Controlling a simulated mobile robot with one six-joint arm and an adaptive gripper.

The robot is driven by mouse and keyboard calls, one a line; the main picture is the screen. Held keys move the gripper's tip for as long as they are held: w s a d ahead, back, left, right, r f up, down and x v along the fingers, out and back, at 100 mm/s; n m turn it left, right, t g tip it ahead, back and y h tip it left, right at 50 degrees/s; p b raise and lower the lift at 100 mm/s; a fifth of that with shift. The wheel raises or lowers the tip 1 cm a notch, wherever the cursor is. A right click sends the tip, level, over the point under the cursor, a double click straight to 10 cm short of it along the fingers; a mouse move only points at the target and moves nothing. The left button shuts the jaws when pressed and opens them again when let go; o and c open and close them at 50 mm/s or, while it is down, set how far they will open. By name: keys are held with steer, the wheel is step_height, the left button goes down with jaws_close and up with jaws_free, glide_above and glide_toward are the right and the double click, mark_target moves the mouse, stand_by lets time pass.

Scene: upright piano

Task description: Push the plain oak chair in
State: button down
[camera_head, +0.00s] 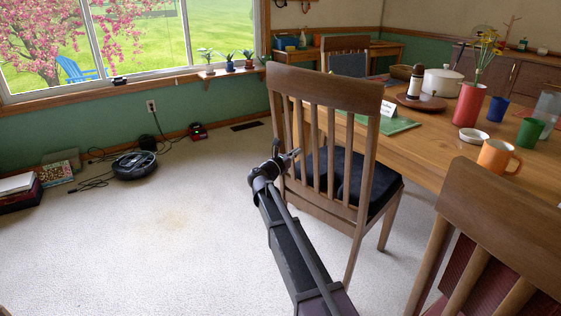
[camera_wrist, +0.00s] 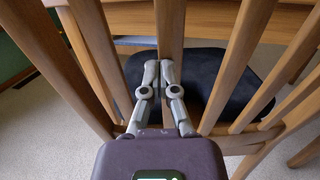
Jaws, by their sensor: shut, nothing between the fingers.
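A wooden chair (camera_head: 325,88) with a slatted back and a dark seat cushion (camera_head: 358,180) stands at the table's near left side, its back towards me. I take it as the plain oak chair. My gripper (camera_head: 294,154) is shut and empty at the left part of its backrest, at mid-slat height. In the wrist view my gripper (camera_wrist: 158,68) points at a middle slat (camera_wrist: 171,25), with the dark cushion (camera_wrist: 215,85) beyond. I cannot tell whether the fingertips touch the slat. The chair's front is partly hidden by its own back.
The wooden table (camera_head: 430,150) carries a pot, mugs, a red vase and a green folder. Another chair (camera_head: 510,215) with a red seat stands close at the right front. A robot vacuum (camera_head: 134,164) and cables lie by the left wall. The carpet left of the chair is clear.

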steer(key=f+x, duration=0.1)
steer(key=x, duration=1)
steer(key=shift+w, duration=0.25)
steer(key=shift+w+d, duration=0.1)
steer(key=shift+f, duration=0.1)
steer(key=b+v, duration=0.1)
steer(key=v, duration=1.4)
steer(key=shift+b, duration=0.4)
steer(key=shift+d+f, duration=0.1)
steer(key=shift+d, duration=0.05)
